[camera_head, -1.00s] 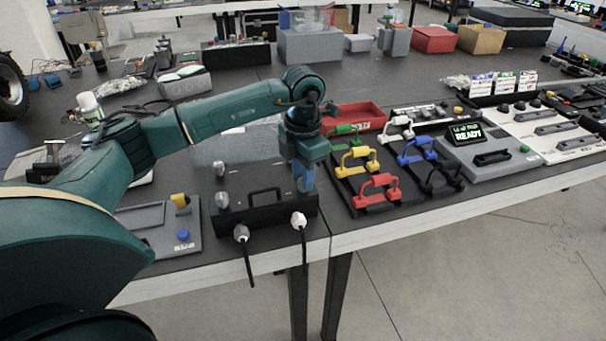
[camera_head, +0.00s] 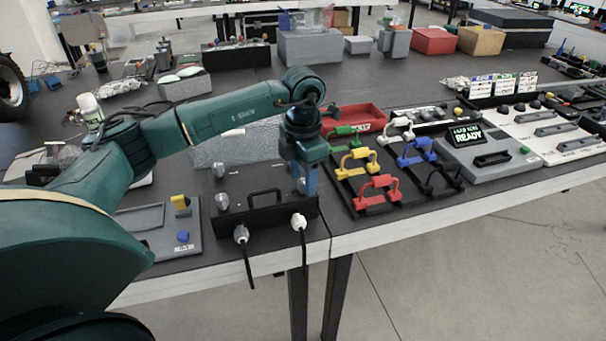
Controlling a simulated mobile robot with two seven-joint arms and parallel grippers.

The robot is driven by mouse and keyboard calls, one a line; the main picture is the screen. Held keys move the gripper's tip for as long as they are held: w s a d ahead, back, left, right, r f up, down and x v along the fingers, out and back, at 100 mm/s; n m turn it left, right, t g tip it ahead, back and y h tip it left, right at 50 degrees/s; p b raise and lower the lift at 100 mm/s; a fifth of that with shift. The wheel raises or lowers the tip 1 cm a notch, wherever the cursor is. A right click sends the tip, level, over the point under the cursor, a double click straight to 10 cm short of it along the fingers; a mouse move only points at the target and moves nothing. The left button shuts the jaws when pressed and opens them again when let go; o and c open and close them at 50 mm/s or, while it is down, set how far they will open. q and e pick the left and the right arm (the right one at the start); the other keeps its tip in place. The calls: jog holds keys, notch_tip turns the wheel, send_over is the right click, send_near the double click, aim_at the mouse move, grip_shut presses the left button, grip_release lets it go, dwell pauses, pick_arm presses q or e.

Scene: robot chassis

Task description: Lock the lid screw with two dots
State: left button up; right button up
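A black chassis box (camera_head: 262,214) with a black handle on its lid stands at the table's front edge. Two silver screw knobs (camera_head: 221,201) show at its left side; two cables plug into its front. My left gripper (camera_head: 305,188) points down over the right end of the lid, at or just above its surface. Its blue fingers show edge-on, so whether they are open or shut cannot be told. They and the wrist hide the lid's right end and any screw there. I cannot make out dots on any screw. My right gripper is not in view.
Right of the box are a rack of coloured handles (camera_head: 375,190), a red tray (camera_head: 352,118) and a grey unit with a "READY" screen (camera_head: 467,134). A grey panel (camera_head: 160,228) lies to the left. Silver wrapping (camera_head: 240,146) lies behind the box.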

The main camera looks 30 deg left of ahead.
aim_at(303, 181)
pick_arm(q)
notch_tip(303, 181, up, 13)
dwell(0.7)
dwell(0.4)
